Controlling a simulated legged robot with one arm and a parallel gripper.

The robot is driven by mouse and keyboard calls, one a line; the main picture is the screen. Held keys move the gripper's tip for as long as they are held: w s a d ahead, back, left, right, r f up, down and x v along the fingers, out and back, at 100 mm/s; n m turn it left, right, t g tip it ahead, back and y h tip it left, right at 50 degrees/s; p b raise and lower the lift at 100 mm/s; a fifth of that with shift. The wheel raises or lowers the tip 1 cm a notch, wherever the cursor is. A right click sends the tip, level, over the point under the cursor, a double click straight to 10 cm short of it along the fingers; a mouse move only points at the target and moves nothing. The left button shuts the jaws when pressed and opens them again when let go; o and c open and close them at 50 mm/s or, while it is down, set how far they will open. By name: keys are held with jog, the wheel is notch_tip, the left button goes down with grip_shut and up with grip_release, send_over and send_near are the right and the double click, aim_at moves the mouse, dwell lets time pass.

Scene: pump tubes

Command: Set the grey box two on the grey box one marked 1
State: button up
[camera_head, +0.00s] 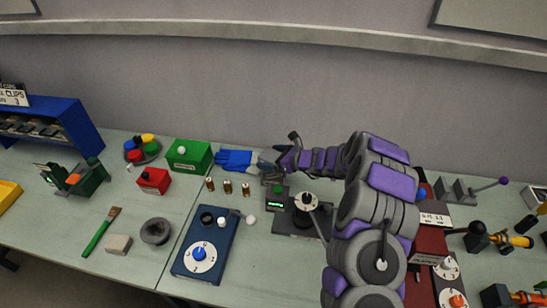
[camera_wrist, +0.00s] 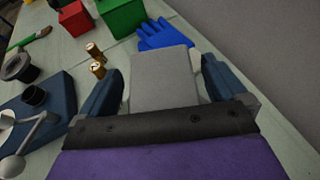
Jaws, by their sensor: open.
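My gripper (camera_head: 276,157) is at the back middle of the table, near the blue glove (camera_head: 235,160). In the wrist view my gripper (camera_wrist: 162,66) has its two dark blue fingers spread wide. A plain light grey box-shaped thing (camera_wrist: 163,82) shows between the fingers, with a gap on each side. I cannot tell whether it is grey box one or two, and I see no number on it. My arm hides part of the table's middle right.
A green box (camera_head: 189,155), a red box (camera_head: 153,181) and several small brass cylinders (camera_head: 227,187) stand left of my gripper. A blue panel with a dial (camera_head: 203,247) lies in front. A purple-knobbed lever (camera_head: 503,181) stands at the right.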

jog(key=shift+a+r, duration=0.1)
jog(key=shift+r, duration=0.05)
jog(key=p+v, duration=0.2)
jog(key=v, duration=0.9)
jog(key=s+a+r+n+g, duration=0.3)
jog(key=s+r+n, duration=0.2)
jog(key=s, duration=0.3)
jog(key=s+a+r+n+g+h, duration=0.1)
jog(key=s+a+r+n+g, duration=0.1)
jog(key=s+a+r+n, duration=0.45)
jog(key=s+a+r+n+g, duration=0.1)
jog(key=s+r+n+g, duration=0.25)
jog(key=s, duration=0.55)
jog(key=s+d+n+h, duration=0.5)
jog(key=s+d, duration=0.3)
jog(key=s, duration=0.4)
jog(key=s+d+n+h, duration=0.4)
jog(key=s+d, duration=0.4)
jog(key=s, duration=0.5)
jog(key=shift+s+n+h, duration=0.15)
jog(key=shift+n+h, duration=0.25)
jog(key=shift+h, duration=0.2)
jog(key=shift+g, duration=0.25)
